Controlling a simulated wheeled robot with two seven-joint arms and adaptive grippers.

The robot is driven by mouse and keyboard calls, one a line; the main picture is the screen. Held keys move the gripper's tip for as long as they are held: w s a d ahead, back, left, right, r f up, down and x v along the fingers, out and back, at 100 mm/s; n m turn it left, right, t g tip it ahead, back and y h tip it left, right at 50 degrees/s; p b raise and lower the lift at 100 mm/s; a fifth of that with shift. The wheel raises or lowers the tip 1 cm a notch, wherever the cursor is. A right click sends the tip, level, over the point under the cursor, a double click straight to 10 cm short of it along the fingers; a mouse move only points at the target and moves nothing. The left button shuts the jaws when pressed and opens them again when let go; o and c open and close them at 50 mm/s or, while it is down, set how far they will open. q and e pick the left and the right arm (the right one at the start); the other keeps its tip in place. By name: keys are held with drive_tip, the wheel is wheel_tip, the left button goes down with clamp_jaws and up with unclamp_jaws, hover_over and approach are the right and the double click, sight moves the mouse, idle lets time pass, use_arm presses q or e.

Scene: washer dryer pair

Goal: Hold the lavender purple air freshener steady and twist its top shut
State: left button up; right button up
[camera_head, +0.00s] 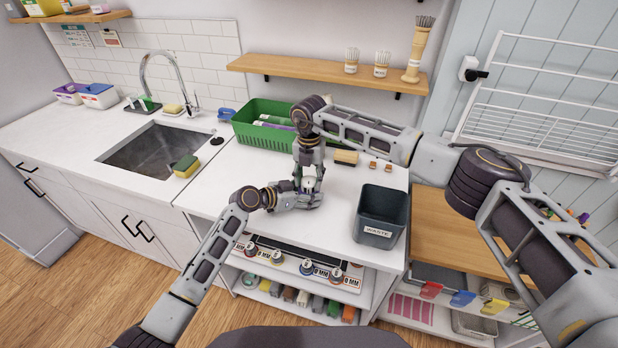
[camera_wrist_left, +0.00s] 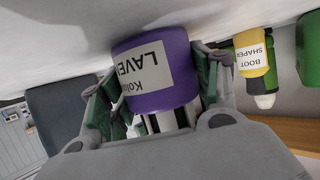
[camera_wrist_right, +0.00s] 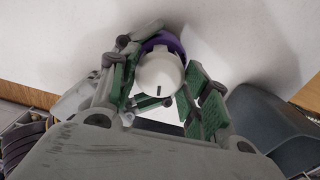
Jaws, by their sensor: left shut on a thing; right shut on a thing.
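The lavender purple air freshener (camera_wrist_left: 163,92) stands on the white counter. In the left wrist view its white label shows part of the word "LAVENDER". My left gripper (camera_head: 306,194) comes in low from the side and is shut on the purple body; its green pads flank it in the left wrist view (camera_wrist_left: 160,100). My right gripper (camera_head: 308,178) reaches down from above and is shut on the white top (camera_wrist_right: 160,73). The top has a short dark mark and a purple rim shows behind it. In the head view the grippers hide most of the air freshener.
A green basket (camera_head: 243,131) with bottles stands behind the grippers. A dark waste bin (camera_head: 380,212) stands to the right. A brush (camera_head: 346,157) and small wooden pieces lie behind. The sink (camera_head: 155,150) is left; the counter between is mostly clear.

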sight(309, 179)
drive_tip(key=shift+w+m, duration=0.1)
drive_tip(key=shift+m, duration=0.7)
drive_tip(key=o, duration=0.7)
drive_tip(key=shift+o, duration=0.2)
drive_tip(key=shift+r, duration=0.1)
wheel_tip(309, 179, up, 12)
idle(0.5)
